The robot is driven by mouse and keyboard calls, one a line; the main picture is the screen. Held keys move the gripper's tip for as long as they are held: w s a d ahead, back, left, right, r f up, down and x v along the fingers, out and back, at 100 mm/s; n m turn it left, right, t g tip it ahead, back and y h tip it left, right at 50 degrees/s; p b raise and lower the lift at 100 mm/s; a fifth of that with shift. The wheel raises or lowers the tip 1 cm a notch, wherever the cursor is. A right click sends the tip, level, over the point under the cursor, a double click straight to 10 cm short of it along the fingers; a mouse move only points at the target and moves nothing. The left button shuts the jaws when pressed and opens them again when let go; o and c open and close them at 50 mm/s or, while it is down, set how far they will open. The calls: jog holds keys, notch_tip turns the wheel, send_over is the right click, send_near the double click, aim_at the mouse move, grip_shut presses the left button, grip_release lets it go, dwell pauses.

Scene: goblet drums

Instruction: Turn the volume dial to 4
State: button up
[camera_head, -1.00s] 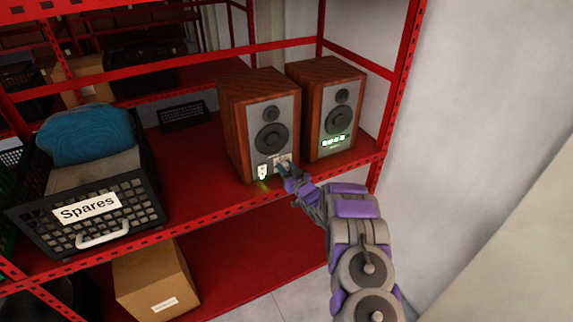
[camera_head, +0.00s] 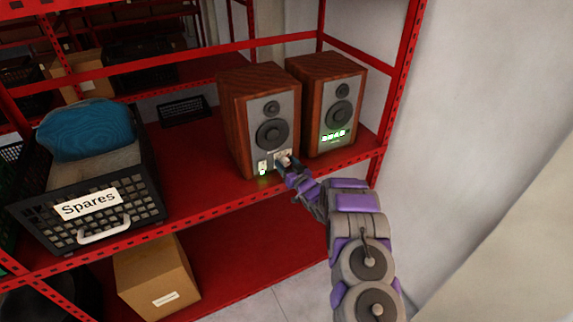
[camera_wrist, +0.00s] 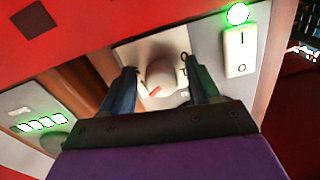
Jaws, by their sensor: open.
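The volume dial (camera_wrist: 160,74) is a pale round knob with a red pointer mark, on the front plate of the left wooden speaker (camera_head: 238,122). In the wrist view the red mark points toward the lower left of the picture. The number at the mark cannot be read. My gripper (camera_wrist: 160,88) is open, with one finger on each side of the dial; I cannot tell whether they touch it. In the head view my gripper (camera_head: 284,163) is at the speaker's lower front and hides most of the dial.
A white rocker switch (camera_wrist: 239,52) with a lit green lamp (camera_wrist: 238,14) is beside the dial. The right speaker (camera_head: 318,112) has a green display (camera_head: 335,135). A black Spares crate (camera_head: 140,208) stands left on the red shelf (camera_head: 205,195).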

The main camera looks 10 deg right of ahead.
jog(key=p+v, duration=0.2)
jog(key=v, duration=1.5)
jog(key=s+d+r+g+h, duration=0.1)
jog(key=d+r+g+h, duration=0.2)
jog(key=r+g+h, duration=0.3)
jog(key=s+r+m+g+h, duration=0.1)
jog(key=s+r+g, duration=0.2)
jog(key=s+r, duration=0.65)
jog(key=s+a+r+g, duration=0.2)
jog(key=s+a+g, duration=0.1)
jog(key=s, duration=1)
jog(key=s+a+r+m+g, duration=0.1)
jog(key=s+a+r+g, duration=0.1)
jog(key=s, duration=1.1)
jog(key=s+a+r+g, duration=0.3)
jog(key=s+r+g, duration=0.1)
jog(key=s, duration=1)
jog(key=shift+a+r+m+g+y, duration=0.2)
jog(key=shift+a+m+g+y, duration=0.1)
jog(key=shift+a+g+y, duration=0.1)
